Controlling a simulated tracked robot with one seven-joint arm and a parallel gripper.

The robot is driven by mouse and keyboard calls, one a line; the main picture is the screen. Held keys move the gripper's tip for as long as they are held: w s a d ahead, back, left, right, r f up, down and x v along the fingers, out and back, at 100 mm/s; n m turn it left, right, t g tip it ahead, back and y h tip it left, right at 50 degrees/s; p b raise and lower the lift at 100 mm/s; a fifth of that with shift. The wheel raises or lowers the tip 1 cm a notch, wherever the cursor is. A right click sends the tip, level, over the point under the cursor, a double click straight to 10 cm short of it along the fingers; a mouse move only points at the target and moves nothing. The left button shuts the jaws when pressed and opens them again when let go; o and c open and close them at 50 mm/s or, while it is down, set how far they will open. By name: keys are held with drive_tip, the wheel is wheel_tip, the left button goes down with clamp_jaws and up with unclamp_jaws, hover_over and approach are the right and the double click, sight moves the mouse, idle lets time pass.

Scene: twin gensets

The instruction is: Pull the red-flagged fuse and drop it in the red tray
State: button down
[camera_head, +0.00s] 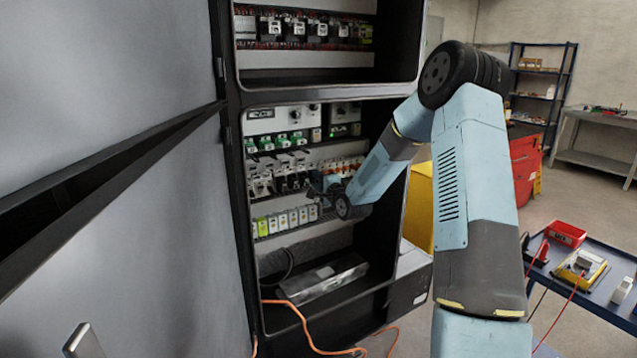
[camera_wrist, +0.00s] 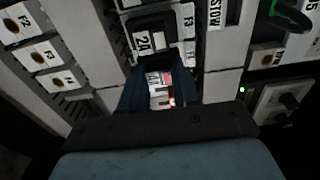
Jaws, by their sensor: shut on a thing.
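My gripper (camera_head: 322,188) reaches into the open cabinet at the fuse row. In the wrist view its dark fingers (camera_wrist: 160,92) are shut on a small pale fuse (camera_wrist: 158,80) with a little red and orange on it, which fits the red-flagged fuse. It sits below a black holder marked 2A (camera_wrist: 149,40). Whether the fuse is still seated in its slot cannot be told. In the head view my arm and gripper hide it. The red tray (camera_head: 566,233) stands on the blue cart at the right and looks empty.
Other labelled fuse positions (camera_wrist: 40,53) and a STOW label (camera_wrist: 214,14) flank the fingers. Rows of breakers (camera_head: 280,180) and terminals (camera_head: 285,220) crowd the cabinet. A yellow meter (camera_head: 582,270) lies on the cart (camera_head: 603,302). Orange cable (camera_head: 310,335) hangs below.

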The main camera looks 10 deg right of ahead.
drive_tip(key=shift+v, duration=1.15)
drive_tip(key=shift+v, duration=2.4)
drive_tip(key=shift+d, duration=0.1)
